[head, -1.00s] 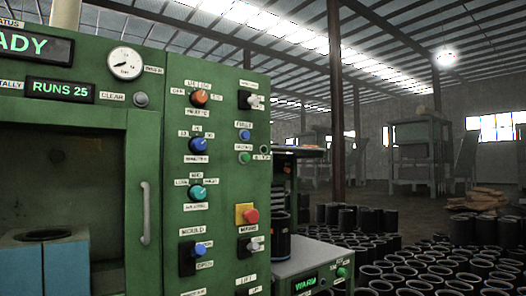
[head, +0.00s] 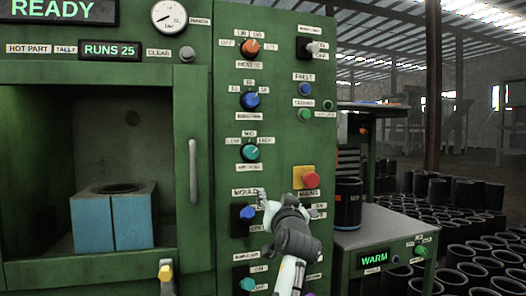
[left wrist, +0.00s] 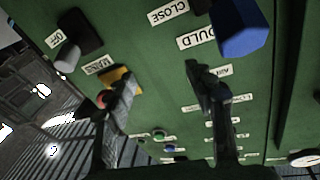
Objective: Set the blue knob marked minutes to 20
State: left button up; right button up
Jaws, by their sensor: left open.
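The blue minutes knob (head: 250,101) is on the green panel in the head view, between an orange knob above and a teal knob below. Small number labels surround it. Its light pointer mark seems to face up and right, but the exact setting is too small to read. My left gripper (head: 282,197) is open and empty in front of the lower panel, below the minutes knob and apart from it. Its two fingers also show in the left wrist view (left wrist: 165,82). I cannot make out the minutes knob there. My right gripper is not in view.
A blue mould switch (head: 247,212) and a red mains button (head: 311,180) on yellow are close to the gripper. The teal knob (head: 250,152) lies between gripper and minutes knob. A door handle (head: 194,171) stands out at left. Black sleeves cover the floor at right.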

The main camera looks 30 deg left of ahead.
aim_at(252, 102)
pick_arm(q)
jog(key=s+a+r+n+y, duration=0.1)
jog(key=s+r+n+y, duration=0.2)
jog(key=r, duration=0.8)
jog(key=s+r+n+y, duration=0.2)
jog(key=r+y, duration=0.1)
jog(key=r, duration=0.7)
jog(key=shift+g, duration=0.3)
jog(key=p+x, duration=0.1)
jog(key=x, duration=0.5)
jog(key=shift+s+a+r+p, duration=0.1)
jog(key=shift+r+p, duration=0.05)
jog(key=shift+p, duration=0.15)
jog(key=shift+w+a+r, duration=0.1)
jog(key=shift+w+a, duration=0.35)
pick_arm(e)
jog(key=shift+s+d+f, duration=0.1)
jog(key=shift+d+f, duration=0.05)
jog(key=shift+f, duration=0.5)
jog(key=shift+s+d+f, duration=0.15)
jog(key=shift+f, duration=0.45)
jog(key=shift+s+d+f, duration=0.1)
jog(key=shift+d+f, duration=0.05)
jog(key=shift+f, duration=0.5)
pick_arm(q)
jog(key=c, duration=1.2)
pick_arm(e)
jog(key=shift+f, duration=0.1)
